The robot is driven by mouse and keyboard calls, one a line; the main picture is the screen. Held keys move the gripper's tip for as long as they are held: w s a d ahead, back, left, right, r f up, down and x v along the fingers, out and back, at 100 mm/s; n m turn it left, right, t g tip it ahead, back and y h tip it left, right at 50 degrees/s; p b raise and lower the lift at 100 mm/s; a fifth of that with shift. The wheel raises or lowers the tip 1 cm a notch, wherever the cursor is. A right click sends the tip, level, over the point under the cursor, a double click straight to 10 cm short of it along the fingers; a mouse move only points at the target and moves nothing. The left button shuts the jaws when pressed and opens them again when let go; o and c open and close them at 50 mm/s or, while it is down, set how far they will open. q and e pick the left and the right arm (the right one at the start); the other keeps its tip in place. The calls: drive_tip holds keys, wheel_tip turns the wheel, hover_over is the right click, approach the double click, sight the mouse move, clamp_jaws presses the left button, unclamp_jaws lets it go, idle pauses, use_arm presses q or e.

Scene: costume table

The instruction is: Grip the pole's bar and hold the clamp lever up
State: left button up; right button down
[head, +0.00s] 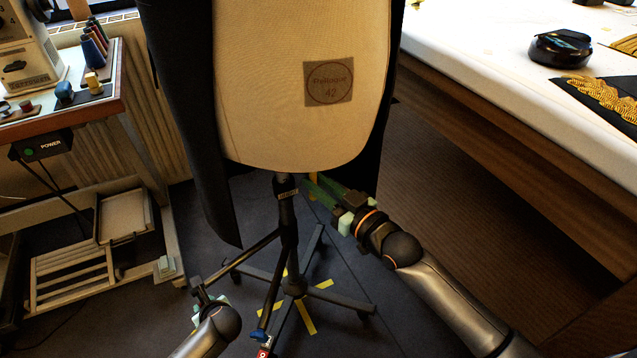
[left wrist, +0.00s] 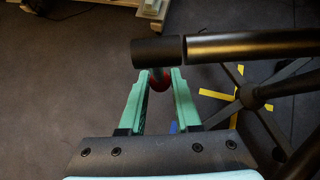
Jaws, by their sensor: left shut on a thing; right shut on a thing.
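The dress form (head: 270,110) stands on a black pole (head: 289,225) with a labelled clamp collar (head: 287,195) just under its body. A black bar (head: 240,260) slants from the pole down to the left; it crosses the left wrist view (left wrist: 250,45), ending in a thicker sleeve (left wrist: 157,52). My left gripper (head: 197,287) is at the bar's outer end, its green fingertips (left wrist: 158,76) at the sleeve with a red piece between them. My right gripper (head: 314,187) is beside the collar, shut on what seems to be the clamp lever, mostly hidden by the fingers.
The stand's wheeled legs (head: 340,298) spread over yellow floor tape (head: 306,316). A blue and red part (head: 260,338) is low in front. A sewing table (head: 75,105) with a shelf stands left; a white-topped table (head: 480,50) stands right. Dark fabric (head: 190,120) hangs beside the form.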

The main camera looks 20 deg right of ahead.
use_arm(q)
clamp_jaws()
drive_tip(key=shift+s+d+r, duration=0.1)
drive_tip(key=shift+s+d, duration=0.2)
drive_tip(key=shift+s, duration=0.3)
drive_tip(key=shift+s+d+r, duration=0.1)
drive_tip(key=shift+s+d, duration=0.2)
drive_tip(key=shift+s, duration=0.35)
drive_tip(key=shift+s+d+r, duration=0.25)
drive_tip(key=shift+s+r, duration=0.05)
drive_tip(key=shift+s, duration=0.15)
drive_tip(key=shift+s+d+r, duration=0.25)
drive_tip(key=shift+s, duration=0.2)
